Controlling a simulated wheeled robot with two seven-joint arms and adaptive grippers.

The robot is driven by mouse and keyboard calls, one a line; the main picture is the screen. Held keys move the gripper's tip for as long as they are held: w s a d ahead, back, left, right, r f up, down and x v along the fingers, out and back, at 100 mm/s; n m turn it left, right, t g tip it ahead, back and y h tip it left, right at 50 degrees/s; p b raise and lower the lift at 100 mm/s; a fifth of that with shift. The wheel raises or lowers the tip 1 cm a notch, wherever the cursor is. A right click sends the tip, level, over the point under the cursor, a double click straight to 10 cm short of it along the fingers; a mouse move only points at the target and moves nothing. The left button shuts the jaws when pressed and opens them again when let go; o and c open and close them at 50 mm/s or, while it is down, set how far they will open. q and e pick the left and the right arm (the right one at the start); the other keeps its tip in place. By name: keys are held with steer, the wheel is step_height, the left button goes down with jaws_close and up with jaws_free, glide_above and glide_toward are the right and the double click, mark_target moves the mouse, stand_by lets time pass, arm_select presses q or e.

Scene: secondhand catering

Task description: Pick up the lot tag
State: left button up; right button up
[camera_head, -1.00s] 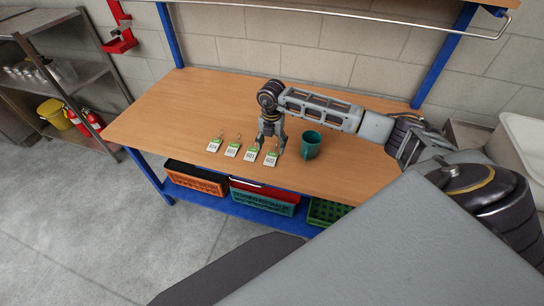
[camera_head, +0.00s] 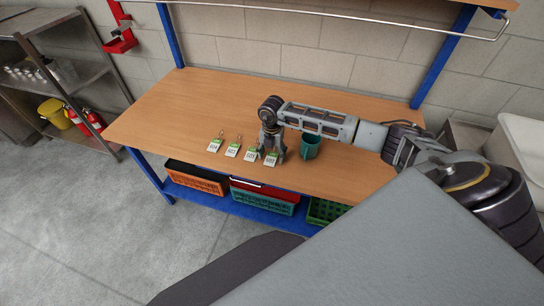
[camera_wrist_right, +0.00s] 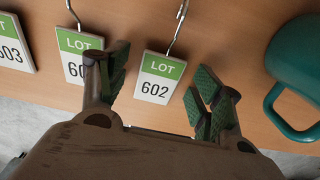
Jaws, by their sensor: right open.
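Several lot tags, white with green tops and wire hooks, lie in a row on the wooden table. The rightmost, lot tag 602 (camera_wrist_right: 158,82), lies flat between my right gripper's fingers; in the head view this tag (camera_head: 271,160) is partly covered by the gripper. My right gripper (camera_wrist_right: 162,82) is open, pointing down, with one finger on each side of tag 602. It also shows low over the table in the head view (camera_head: 270,157). Its left finger partly covers the neighbouring tag (camera_wrist_right: 78,50). My left gripper is not in view.
A green mug (camera_head: 305,146) stands just right of the gripper, its handle (camera_wrist_right: 285,112) towards the fingers. Tag 603 (camera_wrist_right: 14,45) and another tag (camera_head: 215,145) lie further left. The table (camera_head: 170,105) is clear behind and left; crates (camera_head: 262,199) sit below.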

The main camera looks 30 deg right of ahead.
mark_target(272, 156)
steer(key=shift+c, duration=0.2)
arm_select(q)
steer(key=shift+a, duration=0.4)
arm_select(e)
steer(key=c, duration=0.9)
steer(key=shift+r, duration=0.1)
arm_select(q)
steer(key=shift+w+a+f+b, duration=0.2)
steer(key=shift+a+f+b, duration=0.35)
steer(key=shift+a, duration=0.2)
arm_select(e)
step_height(272, 156, up, 10)
steer(key=shift+f, duration=0.1)
arm_select(q)
steer(key=shift+d, duration=0.1)
steer(key=shift+d, duration=0.45)
